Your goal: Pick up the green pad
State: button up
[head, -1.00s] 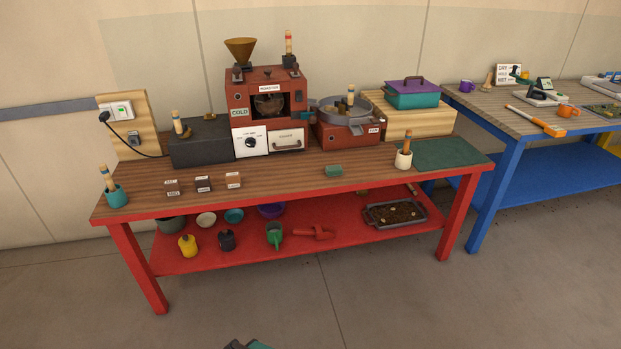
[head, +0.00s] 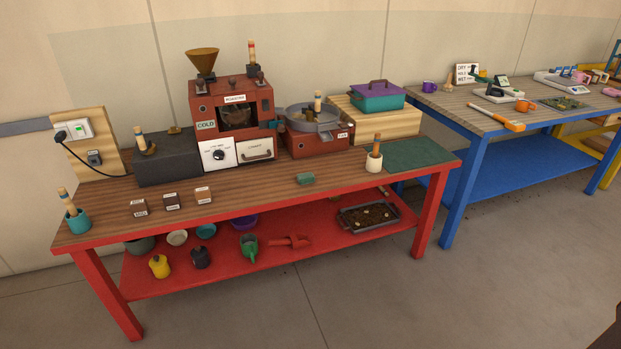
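A small green pad (head: 305,178) lies flat near the front edge of the wooden top of the red workbench (head: 240,196). Nothing touches it and the wood around it is bare. A larger dark green mat (head: 420,154) lies at the right end of the same bench. My gripper is not in view, so I cannot see whether it is open or shut.
A red roaster (head: 233,110) and a round cooling tray (head: 314,118) stand behind the pad. A pale cup with a brush (head: 374,161) stands to its right. Three small labelled blocks (head: 171,201) sit to the left. Grey floor in front is clear.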

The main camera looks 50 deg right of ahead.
aim_at(308, 177)
jog(key=z, duration=0.25)
jog(key=i, duration=0.95)
jog(key=u, duration=0.3)
